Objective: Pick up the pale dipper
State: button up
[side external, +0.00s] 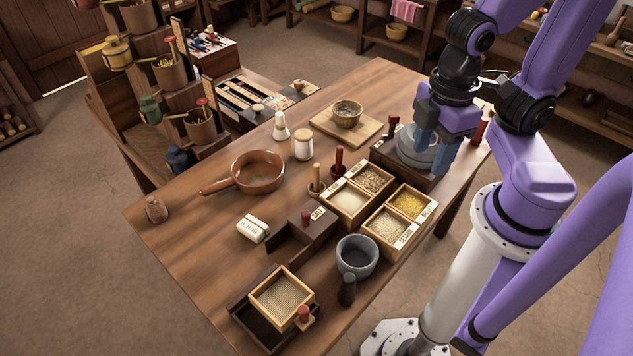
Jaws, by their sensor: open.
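A pale wooden upright piece with a round foot and thin handle (316,182), which looks like the pale dipper, stands on the table just left of the grain boxes. A similar dark red piece (338,160) stands close behind it, to its right. My gripper (434,152) is open at the right side of the table, well right of the pale dipper. Its blue fingers are low over the grey round quern stone (407,150) and hide part of it. I cannot tell whether they touch the stone. Nothing shows held between them.
Grain boxes (349,204) stand between my gripper and the dipper. A grey pot (357,256), dark open box (300,238), sieve tray (281,294), brown pan (258,172), white jar (303,144) and basket on a board (347,113) surround them.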

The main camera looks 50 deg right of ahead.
jog(key=w+a+f+n+t+h, duration=0.3)
jog(key=w+f+n+h, duration=0.2)
jog(key=w+f+h, duration=0.5)
jog(key=n+t, duration=0.6)
jog(key=n, duration=0.3)
send_near(317, 170)
jog(key=x, duration=0.4)
jog(key=shift+d+f, duration=0.1)
jog(key=shift+d, duration=0.25)
jog(key=shift+w+x, duration=0.2)
jog(key=shift+x, duration=3)
jog(key=shift+a, duration=0.2)
grip_shut()
